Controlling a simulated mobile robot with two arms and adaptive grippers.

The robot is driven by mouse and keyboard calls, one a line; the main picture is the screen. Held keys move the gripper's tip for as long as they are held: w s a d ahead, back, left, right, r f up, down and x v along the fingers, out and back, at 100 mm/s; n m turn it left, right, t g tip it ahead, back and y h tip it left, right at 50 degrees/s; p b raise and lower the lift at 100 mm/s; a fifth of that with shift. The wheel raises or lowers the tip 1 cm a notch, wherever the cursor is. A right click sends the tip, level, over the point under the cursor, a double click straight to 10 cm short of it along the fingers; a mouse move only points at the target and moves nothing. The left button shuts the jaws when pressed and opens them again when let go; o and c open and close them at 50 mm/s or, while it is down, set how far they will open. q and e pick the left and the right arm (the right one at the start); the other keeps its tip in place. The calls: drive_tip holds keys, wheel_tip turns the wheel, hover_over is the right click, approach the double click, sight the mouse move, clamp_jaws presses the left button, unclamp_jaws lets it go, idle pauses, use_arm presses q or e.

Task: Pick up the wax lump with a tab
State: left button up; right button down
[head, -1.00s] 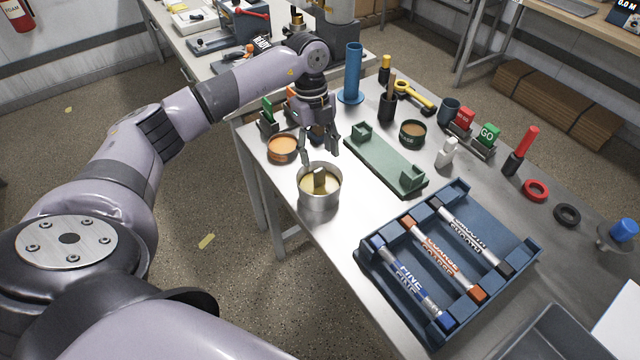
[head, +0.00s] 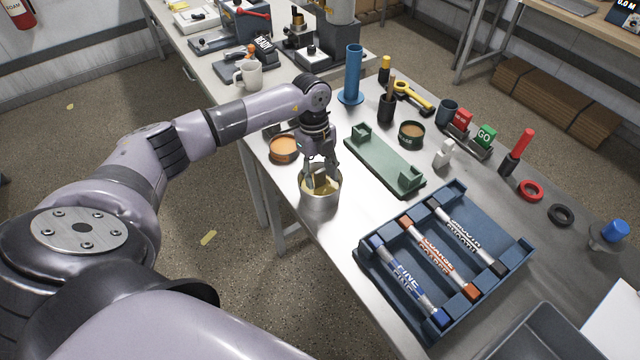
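The wax lump with a tab (head: 322,186) is pale yellow and sits inside a round metal pot (head: 320,202) near the left edge of the table. Its tab stands up out of the pot's middle. My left gripper (head: 321,174) points down over the pot, its fingertips at or just inside the rim. The fingers look apart, one on each side of the tab; whether they touch it I cannot tell. The gripper partly hides the lump. My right gripper is not in view.
An orange-filled tin (head: 284,149) stands close behind the pot. A green cradle (head: 385,163) lies to the right, and a blue rack (head: 377,290) with three labelled rollers is in front. A blue post (head: 352,75) stands behind. The table's left edge is close to the pot.

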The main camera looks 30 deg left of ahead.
use_arm(q)
clamp_jaws()
idle(0.3)
idle(0.4)
